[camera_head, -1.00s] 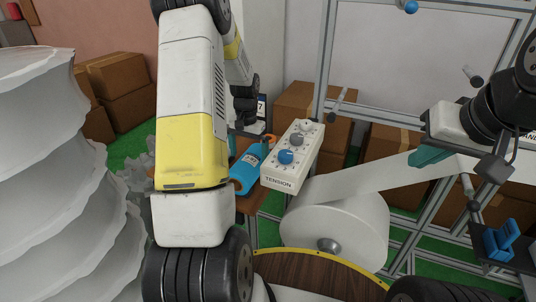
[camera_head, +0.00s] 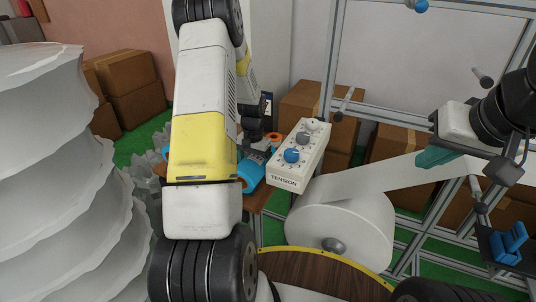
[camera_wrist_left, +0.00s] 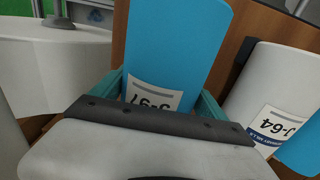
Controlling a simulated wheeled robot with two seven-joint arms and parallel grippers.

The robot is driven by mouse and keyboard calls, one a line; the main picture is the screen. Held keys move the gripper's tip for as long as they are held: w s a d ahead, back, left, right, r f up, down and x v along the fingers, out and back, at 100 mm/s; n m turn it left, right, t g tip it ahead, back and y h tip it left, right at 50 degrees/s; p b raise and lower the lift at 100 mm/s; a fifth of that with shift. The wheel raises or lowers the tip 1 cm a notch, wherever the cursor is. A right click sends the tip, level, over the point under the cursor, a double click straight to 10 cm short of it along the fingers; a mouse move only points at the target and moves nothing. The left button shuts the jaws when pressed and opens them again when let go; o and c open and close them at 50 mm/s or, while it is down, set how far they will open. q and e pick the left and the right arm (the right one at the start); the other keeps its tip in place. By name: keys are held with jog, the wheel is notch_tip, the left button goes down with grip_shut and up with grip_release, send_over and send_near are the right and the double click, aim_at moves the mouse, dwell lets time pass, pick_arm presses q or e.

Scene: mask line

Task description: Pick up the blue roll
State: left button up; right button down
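A blue roll with a white "J-97" label (camera_wrist_left: 175,45) fills the middle of the left wrist view. The teal fingers of my left gripper (camera_wrist_left: 163,100) flank it on both sides; whether they press on it is unclear. In the head view blue roll surface (camera_head: 250,172) shows on a small wooden table beside my left arm, which hides part of it. A white-and-blue roll labelled "J-64" (camera_wrist_left: 275,100) lies to the right in the left wrist view.
A white "TENSION" box with knobs (camera_head: 300,155) is close right of the rolls. A large white web roll (camera_head: 340,225) and metal frame (camera_head: 328,60) stand further right. Stacked white material (camera_head: 60,170) fills the left. Cardboard boxes (camera_head: 130,85) stand behind.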

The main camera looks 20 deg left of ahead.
aim_at(254, 155)
pick_arm(q)
jog(key=c, duration=0.6)
jog(key=shift+o, duration=0.2)
notch_tip(254, 155, up, 10)
jog(key=shift+r, duration=0.1)
dwell(0.6)
